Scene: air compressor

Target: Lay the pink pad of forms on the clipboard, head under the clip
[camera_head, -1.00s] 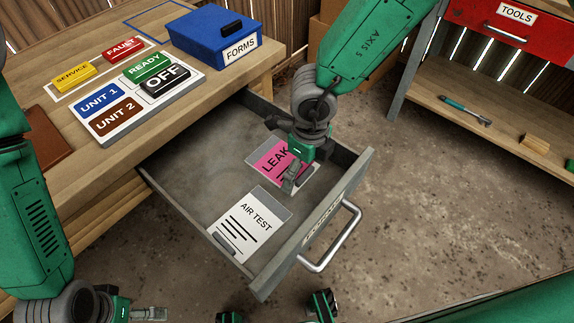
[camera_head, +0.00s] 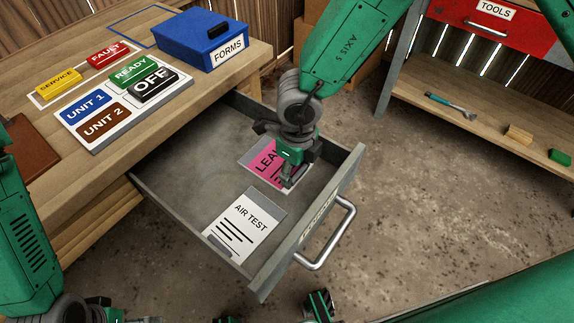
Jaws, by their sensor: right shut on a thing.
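The pink pad (camera_head: 262,160), marked with a partly covered word starting "LEA", lies in the open drawer near its back right side. My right gripper (camera_head: 287,182) points down at the pad's right part and is shut on it; the fingers and wrist hide some of the print. The pad still looks flat on or very near the drawer floor. A brown flat board (camera_head: 22,150) lies on the bench at the left edge, partly hidden by my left arm; I cannot tell whether it is the clipboard. My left gripper (camera_head: 148,320) barely shows at the bottom edge, its jaws unclear.
A white AIR TEST pad (camera_head: 243,228) lies nearer in the drawer (camera_head: 180,165). The drawer front with its handle (camera_head: 330,240) stands right of my gripper. The bench holds a label board (camera_head: 98,148) and a blue FORMS box (camera_head: 195,42). A tool shelf (camera_head: 490,130) is at right.

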